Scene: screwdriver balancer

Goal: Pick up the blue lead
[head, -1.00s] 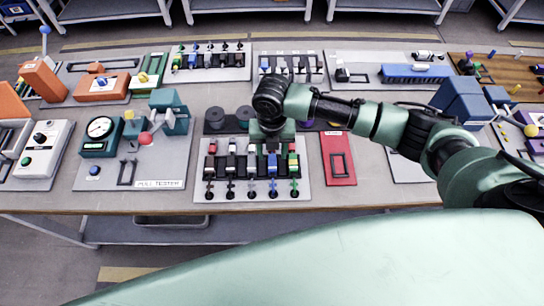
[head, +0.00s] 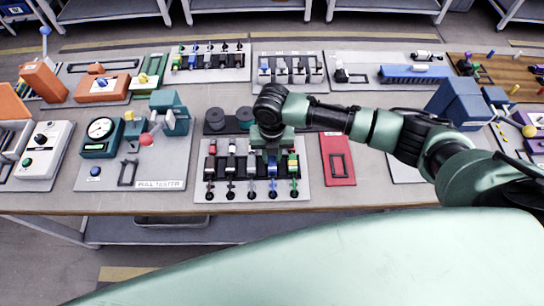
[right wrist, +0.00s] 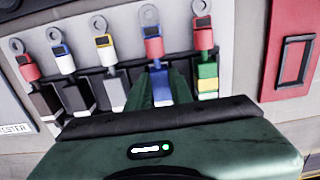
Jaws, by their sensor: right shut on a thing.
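The blue lead (right wrist: 155,48) stands in a row of several leads on a grey board, with a metal ring and a red sleeve at its end. In the head view its lower part (head: 273,184) shows below my right gripper (head: 272,155), which hides the rest. In the right wrist view the dark green fingers of my right gripper (right wrist: 160,85) are shut on the blue lead, one on each side. The lead still lies in line with its neighbours. My left gripper is not in view.
A red panel (head: 338,160) lies right of the board, and a pull tester (head: 145,165) stands left.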

